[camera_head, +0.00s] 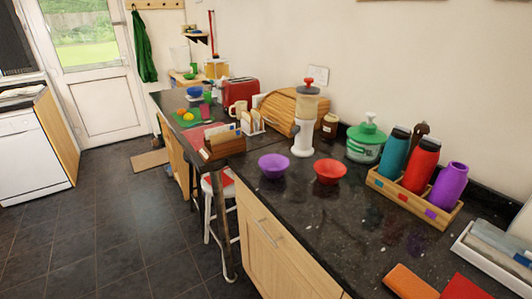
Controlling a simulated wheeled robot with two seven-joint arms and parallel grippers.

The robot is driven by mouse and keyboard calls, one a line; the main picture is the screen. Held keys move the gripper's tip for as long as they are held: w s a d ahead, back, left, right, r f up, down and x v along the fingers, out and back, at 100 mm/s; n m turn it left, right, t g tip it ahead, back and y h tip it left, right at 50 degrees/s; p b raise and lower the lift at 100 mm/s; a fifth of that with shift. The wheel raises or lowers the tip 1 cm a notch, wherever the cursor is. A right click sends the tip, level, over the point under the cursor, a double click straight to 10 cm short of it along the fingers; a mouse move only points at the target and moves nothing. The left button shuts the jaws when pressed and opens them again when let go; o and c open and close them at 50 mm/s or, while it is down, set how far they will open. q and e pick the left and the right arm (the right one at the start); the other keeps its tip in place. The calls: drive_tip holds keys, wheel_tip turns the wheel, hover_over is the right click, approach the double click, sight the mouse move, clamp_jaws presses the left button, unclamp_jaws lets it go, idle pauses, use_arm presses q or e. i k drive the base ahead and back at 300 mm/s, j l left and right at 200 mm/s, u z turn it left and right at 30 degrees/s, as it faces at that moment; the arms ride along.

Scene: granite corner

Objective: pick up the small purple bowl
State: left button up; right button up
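The small purple bowl (273,165) sits upright on the dark granite counter (300,205), close to the counter's front left edge. It looks empty, and nothing covers it. A red bowl (329,172) stands to its right, a short gap away. Neither of my grippers shows in the head view.
A white grinder with a red knob (303,130) stands just behind the two bowls. A wooden rack (410,196) of bottles and a green-lidded container (366,143) are further right. A wooden box of cards (223,147) is left. The counter in front of the bowls is clear.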

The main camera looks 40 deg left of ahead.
sight(273, 165)
drive_tip(key=u, duration=1.3)
